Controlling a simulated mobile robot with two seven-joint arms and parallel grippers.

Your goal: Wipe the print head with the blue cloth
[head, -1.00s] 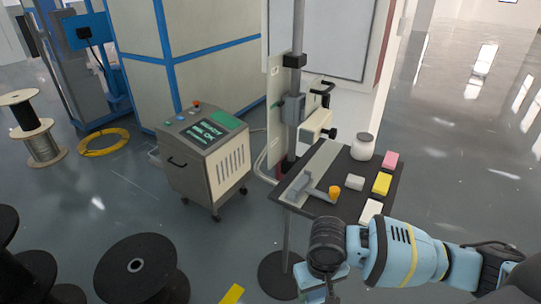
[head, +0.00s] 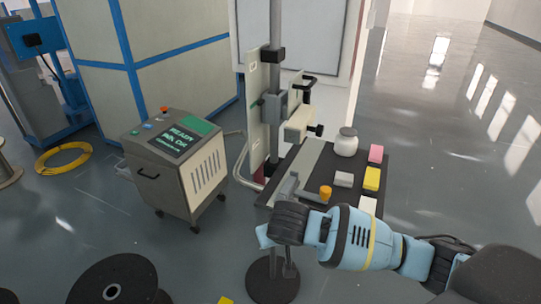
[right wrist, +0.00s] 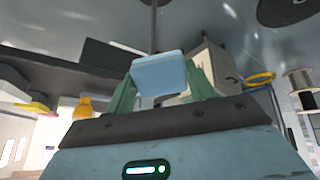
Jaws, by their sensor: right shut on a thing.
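The blue cloth (right wrist: 160,72) is a folded light-blue pad between the green fingers of my right gripper (right wrist: 161,92) in the right wrist view. The right gripper is shut on it. In the head view my right arm reaches in from the right, and its wrist is in front of the small table's near edge; the fingers are hard to make out there. A beige block (head: 300,123) with a black knob, which looks like the print head, is mounted on the upright post above the table's back left, apart from the gripper. My left gripper is not in view.
The dark table (head: 330,168) holds a white jar (head: 346,143), pink, yellow and white blocks, an orange-capped item (head: 325,192) and a grey bracket. A control cart (head: 178,165) stands left. A black spool (head: 115,282) lies on the floor at front left.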

